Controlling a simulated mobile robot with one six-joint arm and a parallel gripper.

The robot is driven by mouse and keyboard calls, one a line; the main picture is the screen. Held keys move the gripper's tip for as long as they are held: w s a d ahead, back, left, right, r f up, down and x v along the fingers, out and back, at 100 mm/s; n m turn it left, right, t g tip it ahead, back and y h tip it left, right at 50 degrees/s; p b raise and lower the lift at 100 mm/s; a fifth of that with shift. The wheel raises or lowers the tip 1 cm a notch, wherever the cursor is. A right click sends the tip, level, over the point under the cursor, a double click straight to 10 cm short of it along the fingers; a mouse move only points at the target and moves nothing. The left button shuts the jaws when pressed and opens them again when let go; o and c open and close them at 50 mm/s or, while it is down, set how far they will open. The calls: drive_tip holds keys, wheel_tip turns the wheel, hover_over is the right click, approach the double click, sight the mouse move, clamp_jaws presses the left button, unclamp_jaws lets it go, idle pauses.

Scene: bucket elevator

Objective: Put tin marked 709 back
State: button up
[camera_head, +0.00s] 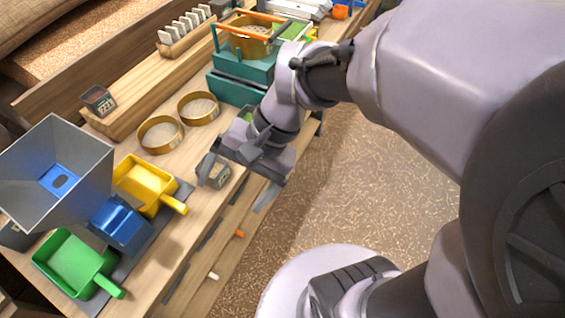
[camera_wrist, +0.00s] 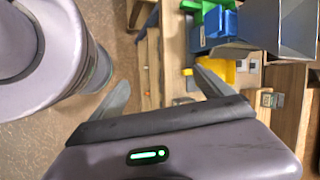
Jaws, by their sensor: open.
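My gripper (camera_head: 234,188) is open, with one finger overlapping this tin in the picture and the other out past the bench edge. I cannot tell whether they touch. Another dark tin (camera_head: 98,101) with a number label sits on the raised wooden shelf (camera_head: 140,95); its number is too small to read surely. In the wrist view my open gripper (camera_wrist: 163,80) has nothing clearly held.
Two brass sieve rings (camera_head: 160,135) lie behind the gripper. A grey hopper (camera_head: 60,165), yellow scoop (camera_head: 148,184), blue block (camera_head: 120,226) and green scoop (camera_head: 75,264) stand at the left. A teal box (camera_head: 240,80) stands farther back. Floor lies open at right.

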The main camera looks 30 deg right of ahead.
drive_tip(key=s+d+r+n+t+h, duration=0.3)
drive_tip(key=d+r+t+h, duration=0.1)
drive_tip(key=r+t, duration=0.1)
drive_tip(key=shift+s+r, duration=0.15)
drive_tip(key=shift+r, duration=0.2)
idle(0.9)
